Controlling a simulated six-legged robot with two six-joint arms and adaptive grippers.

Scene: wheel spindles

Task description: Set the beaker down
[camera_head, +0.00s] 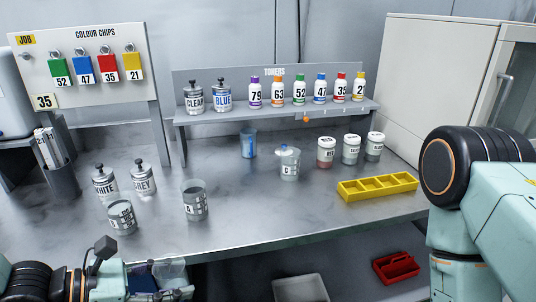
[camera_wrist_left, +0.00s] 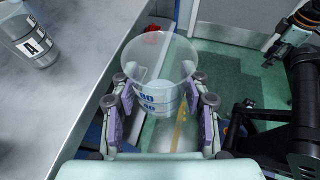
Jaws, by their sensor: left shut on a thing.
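My left gripper (camera_wrist_left: 158,92) is shut on a clear beaker (camera_wrist_left: 155,60) with blue measuring marks, one finger at each side. The beaker looks empty. In the left wrist view it is over the floor, just off the table's edge. In the head view a clear part of it (camera_head: 172,268) shows low at the left, in front of the grey table (camera_head: 300,215). The gripper's fingers are mostly cut off or hidden there. My right arm shows at the right of the head view, but its gripper is out of view.
Beaker A (camera_head: 194,202) and another labelled beaker (camera_head: 121,217) stand near the front edge; WHITE (camera_head: 104,182) and GREY (camera_head: 143,178) cans are behind. Beaker C (camera_head: 289,164), a blue-marked cup (camera_head: 248,143) and a yellow tray (camera_head: 377,187) stand farther right. Front middle is clear.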

